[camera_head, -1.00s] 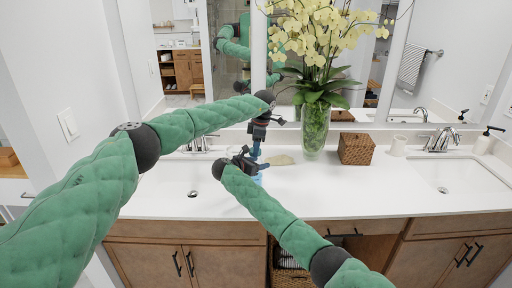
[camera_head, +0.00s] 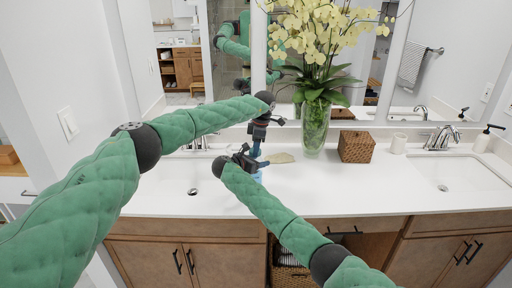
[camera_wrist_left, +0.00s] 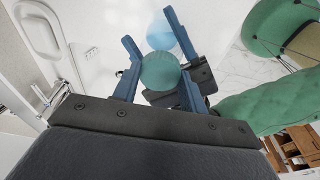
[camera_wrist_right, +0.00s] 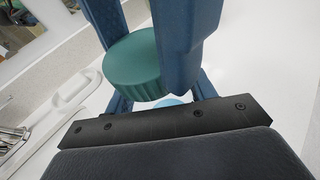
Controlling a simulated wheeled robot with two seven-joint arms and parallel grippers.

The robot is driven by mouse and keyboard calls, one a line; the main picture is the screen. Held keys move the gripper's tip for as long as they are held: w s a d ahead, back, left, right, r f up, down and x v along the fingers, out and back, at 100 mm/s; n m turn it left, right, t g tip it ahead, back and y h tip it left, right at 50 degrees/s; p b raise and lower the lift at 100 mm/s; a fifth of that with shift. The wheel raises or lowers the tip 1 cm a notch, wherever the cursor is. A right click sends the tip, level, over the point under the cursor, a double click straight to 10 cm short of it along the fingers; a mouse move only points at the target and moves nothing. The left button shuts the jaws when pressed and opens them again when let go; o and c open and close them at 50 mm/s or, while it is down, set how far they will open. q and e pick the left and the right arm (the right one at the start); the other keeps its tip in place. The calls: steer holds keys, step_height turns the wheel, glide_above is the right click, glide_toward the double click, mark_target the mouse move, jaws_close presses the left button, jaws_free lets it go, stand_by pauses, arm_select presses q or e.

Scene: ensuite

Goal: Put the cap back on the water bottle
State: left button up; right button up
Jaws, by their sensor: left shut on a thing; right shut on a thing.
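My left gripper (camera_head: 256,150) points down over the counter, shut on the teal ribbed cap (camera_wrist_left: 160,72). The cap sits between its blue fingers in the left wrist view and also shows large in the right wrist view (camera_wrist_right: 137,66). My right gripper (camera_head: 262,166) is low over the counter, shut on the light blue water bottle (camera_head: 258,177). A little of the bottle shows beyond the cap in the left wrist view (camera_wrist_left: 163,30) and below it in the right wrist view (camera_wrist_right: 170,102). The bottle's mouth is hidden; I cannot tell whether the cap touches it.
A glass vase (camera_head: 314,128) of yellow orchids and a wicker box (camera_head: 356,147) stand behind and right of the grippers. A beige item (camera_head: 281,158) lies close by. Sinks are at left (camera_head: 180,178) and right (camera_head: 455,172). The white counter (camera_head: 340,190) is clear in front.

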arm_select(q)
steer(key=m+t, duration=0.1)
steer(key=m, duration=0.5)
steer(key=shift+s+a+m, duration=0.1)
steer(key=shift+m, duration=0.2)
steer(key=o, duration=0.9)
steer(key=shift+r, duration=0.1)
steer(key=shift+r, duration=2.15)
